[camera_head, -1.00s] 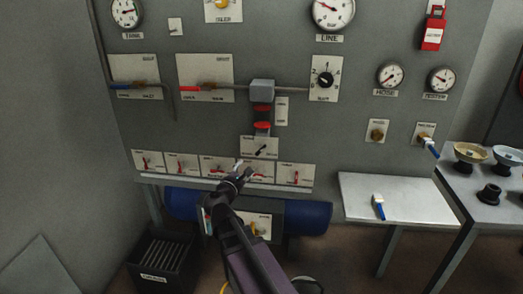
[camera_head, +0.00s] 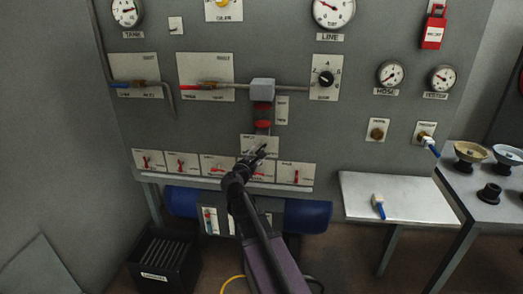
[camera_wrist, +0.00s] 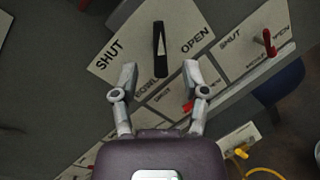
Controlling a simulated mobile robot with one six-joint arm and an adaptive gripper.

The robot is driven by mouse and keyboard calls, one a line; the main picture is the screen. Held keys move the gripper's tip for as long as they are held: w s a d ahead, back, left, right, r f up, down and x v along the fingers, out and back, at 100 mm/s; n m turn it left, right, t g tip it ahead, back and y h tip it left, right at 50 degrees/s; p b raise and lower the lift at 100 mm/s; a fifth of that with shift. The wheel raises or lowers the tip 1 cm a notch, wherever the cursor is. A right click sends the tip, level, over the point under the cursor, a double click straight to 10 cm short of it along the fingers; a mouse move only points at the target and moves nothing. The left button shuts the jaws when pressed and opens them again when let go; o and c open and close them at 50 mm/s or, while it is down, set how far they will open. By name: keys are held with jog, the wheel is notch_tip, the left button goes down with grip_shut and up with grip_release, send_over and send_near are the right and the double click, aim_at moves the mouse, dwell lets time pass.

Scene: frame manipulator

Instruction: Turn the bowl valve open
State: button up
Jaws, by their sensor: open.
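The bowl valve is a black lever (camera_wrist: 159,48) on a white plate (camera_wrist: 185,22) lettered SHUT, OPEN and BOWL in the wrist view. The lever lies between the words SHUT and OPEN. Its lower end comes close to the gap between my fingertips. My gripper (camera_wrist: 160,76) is open, with one finger on each side of the lever's line, and I cannot tell whether it touches. In the head view my gripper (camera_head: 257,154) is in front of the bowl plate (camera_head: 249,141) and hides part of it.
A row of red-handled valve plates (camera_head: 181,162) runs beside and below, with a ledge (camera_head: 160,178) under it. A red lever (camera_wrist: 269,42) stands to the right in the wrist view. A blue tank (camera_head: 308,215) lies below. A white side table (camera_head: 410,200) stands at right.

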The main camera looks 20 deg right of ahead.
jog(key=shift+x, duration=2.2)
grip_shut()
